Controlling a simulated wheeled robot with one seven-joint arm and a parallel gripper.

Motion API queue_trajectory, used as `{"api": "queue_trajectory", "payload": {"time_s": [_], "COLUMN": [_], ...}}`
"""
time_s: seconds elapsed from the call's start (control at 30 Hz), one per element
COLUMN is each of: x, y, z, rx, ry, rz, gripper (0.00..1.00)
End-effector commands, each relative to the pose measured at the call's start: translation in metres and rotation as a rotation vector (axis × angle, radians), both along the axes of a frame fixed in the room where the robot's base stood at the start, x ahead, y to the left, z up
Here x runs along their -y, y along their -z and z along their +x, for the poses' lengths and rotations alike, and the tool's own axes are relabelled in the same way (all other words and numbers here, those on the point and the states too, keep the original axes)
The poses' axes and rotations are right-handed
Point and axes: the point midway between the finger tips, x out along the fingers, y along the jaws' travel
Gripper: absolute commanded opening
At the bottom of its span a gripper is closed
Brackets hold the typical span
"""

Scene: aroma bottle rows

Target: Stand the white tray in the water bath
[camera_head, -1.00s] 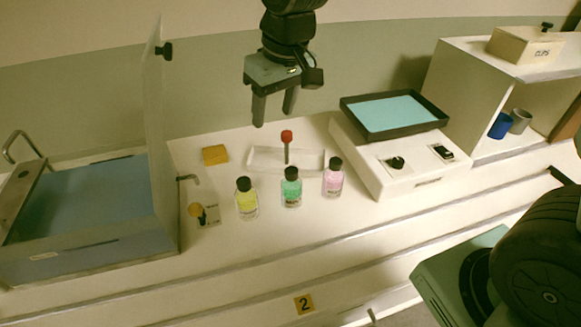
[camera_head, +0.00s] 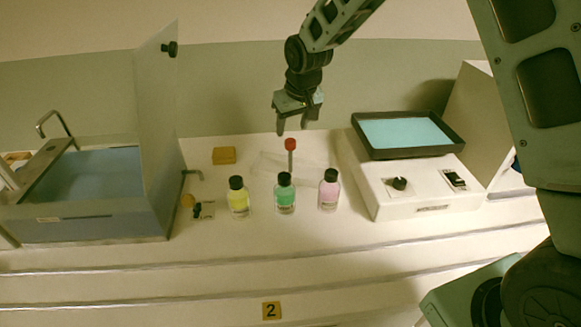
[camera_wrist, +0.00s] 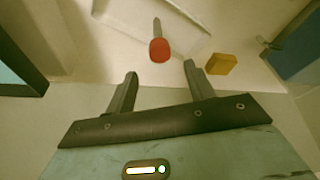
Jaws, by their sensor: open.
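The white tray (camera_head: 265,166) lies on the bench behind the row of bottles. It is pale and shallow, and a thin upright post with a red knob (camera_head: 291,144) rises from it. In the wrist view the red knob (camera_wrist: 159,50) sits between and beyond my fingertips, with the tray (camera_wrist: 195,48) below it. My gripper (camera_head: 292,129) is open and empty, pointing down just above the knob. The water bath (camera_head: 90,230) is the grey tank at the left with blue water. Its clear lid (camera_head: 158,120) stands upright on the right side.
Yellow (camera_head: 238,197), green (camera_head: 285,195) and pink (camera_head: 328,190) bottles with black caps stand in front of the tray. A yellow block (camera_head: 224,155) lies behind left. A white device (camera_head: 430,195) with a black-rimmed blue-topped pan (camera_head: 405,153) stands right. A bent spout (camera_head: 193,176) juts from the bath.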

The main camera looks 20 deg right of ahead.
Motion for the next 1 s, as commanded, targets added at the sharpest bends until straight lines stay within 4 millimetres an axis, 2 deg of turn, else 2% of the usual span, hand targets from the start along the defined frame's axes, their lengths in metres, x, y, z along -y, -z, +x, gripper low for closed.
{"api": "queue_trajectory", "payload": {"time_s": [0.1,0.37,0.57,0.7,1.0], "x": [-0.002,-0.003,-0.003,-0.005,-0.005], "y": [0.02,0.038,0.067,0.082,0.087], "z": [0.006,0.01,0.007,0.013,0.015], "rx": [-0.002,-0.001,-0.004,-0.001,0.001], "ry": [0.001,0.0,0.0,0.001,0.0], "rz": [0.001,0.0,-0.001,0.0,0.0], "gripper": [0.54,0.54,0.54,0.54,0.54]}}
